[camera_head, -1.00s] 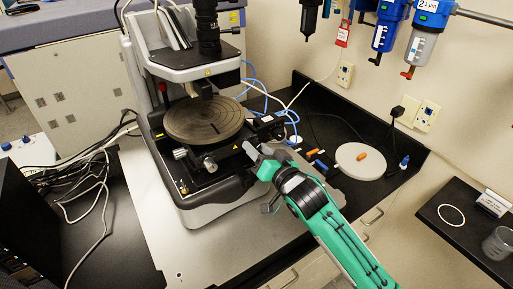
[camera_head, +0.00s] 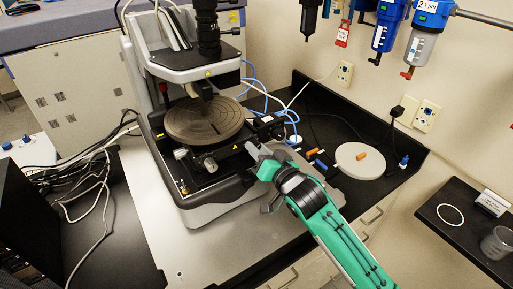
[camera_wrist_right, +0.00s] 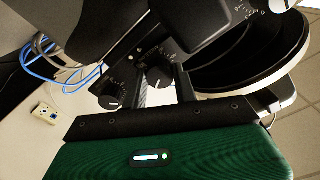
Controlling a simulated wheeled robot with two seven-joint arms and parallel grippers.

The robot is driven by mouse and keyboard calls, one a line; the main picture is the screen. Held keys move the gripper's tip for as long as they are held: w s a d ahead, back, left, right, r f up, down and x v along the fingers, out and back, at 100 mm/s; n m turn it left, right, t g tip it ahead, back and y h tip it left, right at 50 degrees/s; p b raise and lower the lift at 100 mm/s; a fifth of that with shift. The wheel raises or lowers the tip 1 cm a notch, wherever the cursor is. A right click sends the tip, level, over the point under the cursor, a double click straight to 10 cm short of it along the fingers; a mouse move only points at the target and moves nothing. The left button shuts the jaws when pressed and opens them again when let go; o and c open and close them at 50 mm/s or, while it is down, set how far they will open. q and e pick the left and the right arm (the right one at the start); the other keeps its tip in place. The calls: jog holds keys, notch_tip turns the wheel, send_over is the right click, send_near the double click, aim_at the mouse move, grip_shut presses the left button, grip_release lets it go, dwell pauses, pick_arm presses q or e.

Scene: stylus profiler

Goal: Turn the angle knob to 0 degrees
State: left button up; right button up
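The stylus profiler has a round dark stage disc (camera_head: 203,119) in the head view. My right gripper (camera_head: 256,152) is at the right front side of the profiler, beside the stage. In the right wrist view its two fingers (camera_wrist_right: 164,86) stand apart. A black knob (camera_wrist_right: 157,73) with a pale pointer line shows between and just beyond the fingers; I cannot tell if they touch it. A second black knob (camera_wrist_right: 110,97) with scale marks sits to its left. I cannot tell which is the angle knob or read its angle. My left gripper is out of view.
A pale round plate (camera_head: 360,163) with an orange piece lies on the black bench to the right. Blue tubes (camera_head: 262,92) run behind the profiler. Loose cables lie at the left. A small dark shelf (camera_head: 466,222) stands at the far right.

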jog(key=n, duration=1.2)
jog(key=o, duration=1.1)
jog(key=p+v, duration=0.2)
jog(key=v, duration=0.6)
